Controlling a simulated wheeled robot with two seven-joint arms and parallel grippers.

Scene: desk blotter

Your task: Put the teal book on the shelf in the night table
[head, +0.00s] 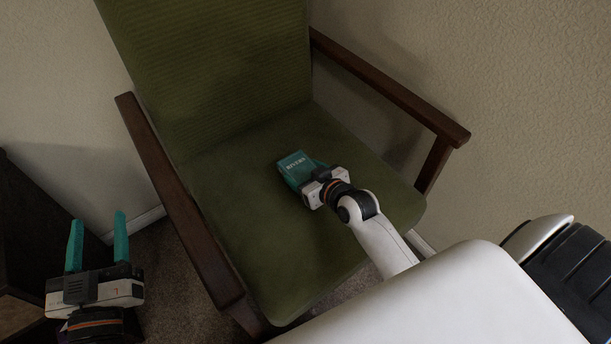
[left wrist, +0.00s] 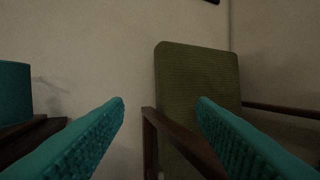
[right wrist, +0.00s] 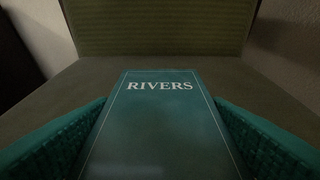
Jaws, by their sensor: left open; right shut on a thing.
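The teal book (head: 292,163) is at the middle of the green chair seat, its cover lettered RIVERS. In the right wrist view the book (right wrist: 163,125) lies between both teal fingers. My right gripper (head: 308,180) is shut on it, at or just above the seat; I cannot tell whether the book touches the cushion. My left gripper (head: 98,240) is open and empty, left of the chair. A dark wooden piece of furniture (head: 30,225), perhaps the night table, stands at the left edge of the head view; its shelf is not clear.
The green chair (head: 225,190) has wooden armrests, the left one (head: 180,205) between my two grippers and the right one (head: 390,85) beyond my right arm. In the left wrist view a teal object (left wrist: 14,92) stands on a dark surface. Walls close off the back.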

